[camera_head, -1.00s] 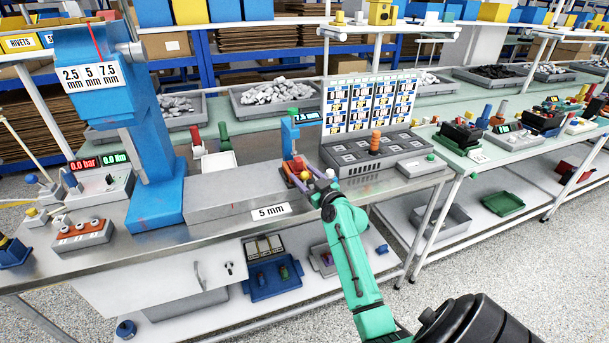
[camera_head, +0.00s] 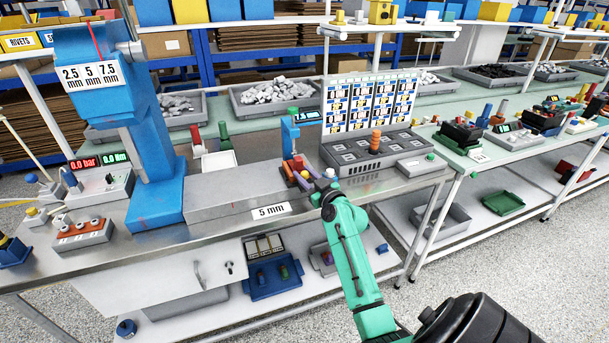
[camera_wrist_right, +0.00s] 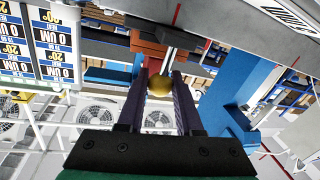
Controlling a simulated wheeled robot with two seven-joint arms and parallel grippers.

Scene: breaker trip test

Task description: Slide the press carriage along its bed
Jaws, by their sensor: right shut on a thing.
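The press carriage (camera_head: 289,168), a small red-and-blue block, sits at the right end of its long grey bed (camera_head: 235,192), which bears a "5 mm" label. My right gripper (camera_head: 303,177) reaches the carriage from the front right. In the right wrist view its two dark fingers are shut on a brass ball knob (camera_wrist_right: 160,86). The knob sits on a pale rod in front of the reddish carriage block (camera_wrist_right: 150,50). In the head view the fingers partly cover the knob. My left gripper is not in view.
The tall blue press column (camera_head: 155,180) stands at the bed's left end. A grey slotted tray (camera_head: 370,150) with an orange stack and a card board (camera_head: 370,103) stand close right of the carriage. A small blue stand (camera_head: 289,135) is just behind it.

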